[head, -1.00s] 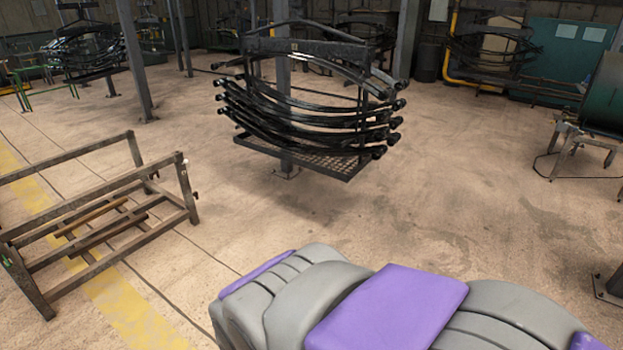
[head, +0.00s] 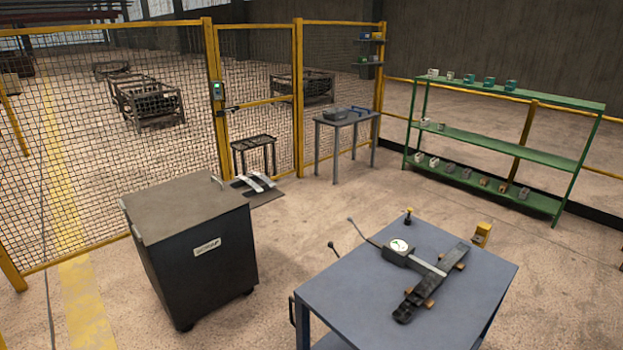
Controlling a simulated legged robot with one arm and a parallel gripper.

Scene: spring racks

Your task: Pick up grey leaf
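A dark grey, flat, leaf-like bar (head: 432,283) lies slantwise on small wooden blocks on the blue table (head: 340,300) at the lower right. A gauge with a round white dial (head: 399,246) lies against it, its metal rule crossing the bar. Paler grey curved strips (head: 256,182) lie low by the fence, above a dark mat or plate on the floor; they are too small to tell whether they are leaves. My gripper is not in view.
A dark wheeled cabinet (head: 195,243) stands left of the blue table, with open floor between and behind them. A yellow mesh fence (head: 110,150) closes the back left. A small grey table (head: 345,119) and green shelves (head: 490,143) stand behind.

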